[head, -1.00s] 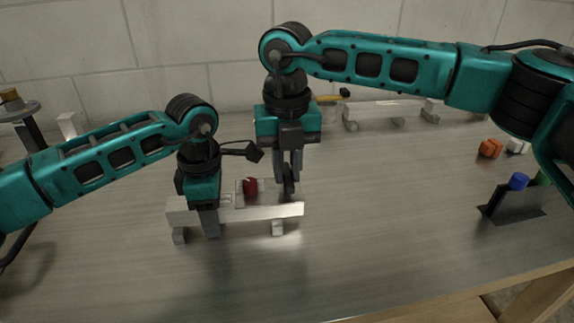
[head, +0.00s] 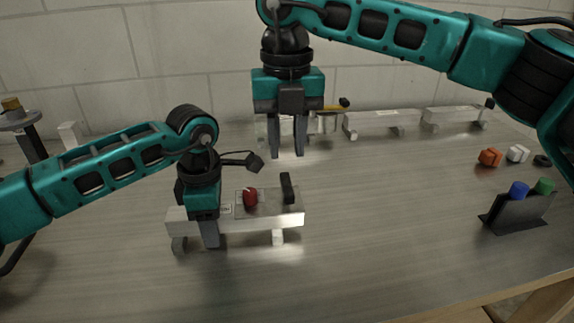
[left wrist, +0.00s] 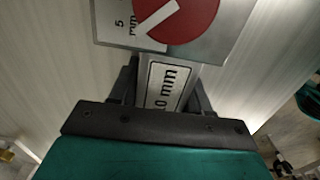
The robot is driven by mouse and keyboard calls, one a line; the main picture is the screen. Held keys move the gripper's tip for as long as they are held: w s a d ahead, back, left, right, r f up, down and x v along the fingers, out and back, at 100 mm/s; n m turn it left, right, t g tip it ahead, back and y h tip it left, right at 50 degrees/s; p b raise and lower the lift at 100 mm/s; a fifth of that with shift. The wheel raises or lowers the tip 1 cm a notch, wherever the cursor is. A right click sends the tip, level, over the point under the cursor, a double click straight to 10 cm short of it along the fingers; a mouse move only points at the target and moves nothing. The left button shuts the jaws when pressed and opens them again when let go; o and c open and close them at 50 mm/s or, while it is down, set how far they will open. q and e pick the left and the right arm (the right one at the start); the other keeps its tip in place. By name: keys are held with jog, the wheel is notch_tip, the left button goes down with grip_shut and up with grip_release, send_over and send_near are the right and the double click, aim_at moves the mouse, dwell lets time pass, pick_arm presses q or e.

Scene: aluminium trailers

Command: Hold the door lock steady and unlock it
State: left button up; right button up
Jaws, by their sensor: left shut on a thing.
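The door lock is a pale bar on short feet (head: 260,225), with a grey plate, a red round knob (head: 250,197) and a black upright handle (head: 287,188) at its right end. My left gripper (head: 210,235) is shut on the bar's left part, left of the knob. In the left wrist view the red knob (left wrist: 192,18) shows a slanted white mark, and the gripped bar (left wrist: 165,82) carries a "0 mm" label. My right gripper (head: 288,154) is open and empty, above and behind the black handle, apart from it. Its fingers show a gap.
Similar pale bars (head: 380,121) stand along the back wall, with a yellow-handled tool (head: 335,106) near them. An orange block (head: 490,157), a white block (head: 517,153) and a black holder with blue and green pieces (head: 512,212) are at right. The middle right is clear.

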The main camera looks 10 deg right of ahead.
notch_tip(320, 180, up, 5)
jog(key=shift+r, duration=0.1)
dwell(0.4)
pick_arm(q)
jog(key=o, duration=1.3)
jog(key=shift+r, duration=0.1)
